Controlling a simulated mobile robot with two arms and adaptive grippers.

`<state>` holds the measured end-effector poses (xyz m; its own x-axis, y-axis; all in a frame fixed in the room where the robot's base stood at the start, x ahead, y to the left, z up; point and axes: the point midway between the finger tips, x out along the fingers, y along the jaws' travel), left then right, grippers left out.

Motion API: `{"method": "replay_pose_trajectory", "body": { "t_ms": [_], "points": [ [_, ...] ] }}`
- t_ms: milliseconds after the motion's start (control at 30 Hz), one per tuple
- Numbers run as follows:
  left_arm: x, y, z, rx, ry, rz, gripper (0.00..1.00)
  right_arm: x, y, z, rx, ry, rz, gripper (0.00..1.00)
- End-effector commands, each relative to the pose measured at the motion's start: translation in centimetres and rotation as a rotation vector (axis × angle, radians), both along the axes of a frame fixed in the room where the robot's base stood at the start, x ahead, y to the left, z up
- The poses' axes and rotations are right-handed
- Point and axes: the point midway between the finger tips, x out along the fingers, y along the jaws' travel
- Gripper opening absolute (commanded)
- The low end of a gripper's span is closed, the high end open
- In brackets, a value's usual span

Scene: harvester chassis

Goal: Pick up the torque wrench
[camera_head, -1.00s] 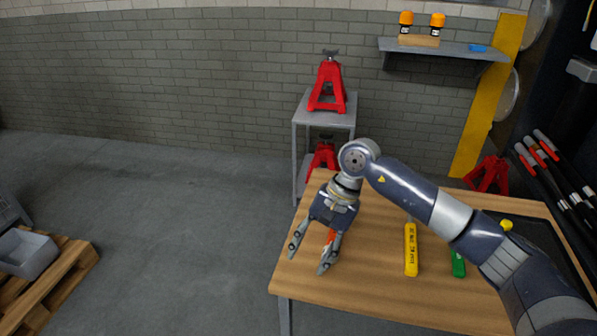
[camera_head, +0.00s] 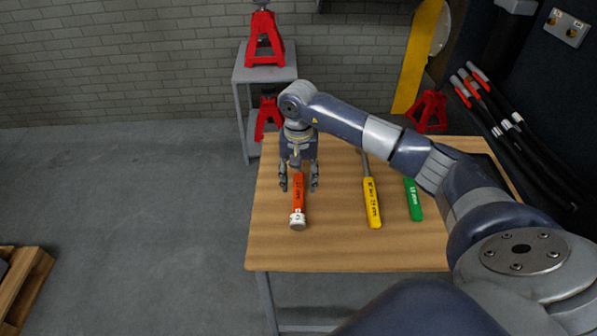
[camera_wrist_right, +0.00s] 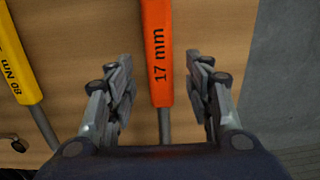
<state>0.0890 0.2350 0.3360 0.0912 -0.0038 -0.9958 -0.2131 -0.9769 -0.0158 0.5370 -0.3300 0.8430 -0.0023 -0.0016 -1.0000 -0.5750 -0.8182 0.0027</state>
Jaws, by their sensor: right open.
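An orange-handled tool (camera_head: 298,205) marked "17 mm" lies on the wooden table (camera_head: 330,245), its white-capped end toward the near edge. In the right wrist view its orange handle (camera_wrist_right: 157,40) runs between my fingers, and a grey shaft continues below. My right gripper (camera_head: 299,186) points down over this tool, open, with one finger on each side of it. A yellow-handled tool (camera_head: 372,205) lies to the right; its marking reads "80 Nm" in the right wrist view (camera_wrist_right: 14,60). I cannot tell for certain which is the torque wrench. My left gripper is not in view.
A green-handled tool (camera_head: 414,200) lies right of the yellow one. Red jack stands (camera_head: 264,40) are on a grey shelf unit (camera_head: 240,75) behind the table.

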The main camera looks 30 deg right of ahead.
Motion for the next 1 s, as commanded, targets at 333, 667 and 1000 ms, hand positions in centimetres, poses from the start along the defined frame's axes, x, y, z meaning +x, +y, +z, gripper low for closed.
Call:
{"method": "replay_pose_trajectory", "body": {
  "t_ms": [333, 667, 1000],
  "points": [
    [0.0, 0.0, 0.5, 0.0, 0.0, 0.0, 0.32, 0.0, 0.0, -2.4, 0.001, -0.002, 0.0, 0.47],
    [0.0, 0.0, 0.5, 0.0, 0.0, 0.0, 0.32, 0.0, 0.0, -2.3, 0.001, -0.002, 0.0, 0.0],
    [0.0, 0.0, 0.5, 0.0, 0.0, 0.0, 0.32, 0.1, 0.0, -2.1, 0.002, -0.005, -0.001, 0.0]
  ]
}}
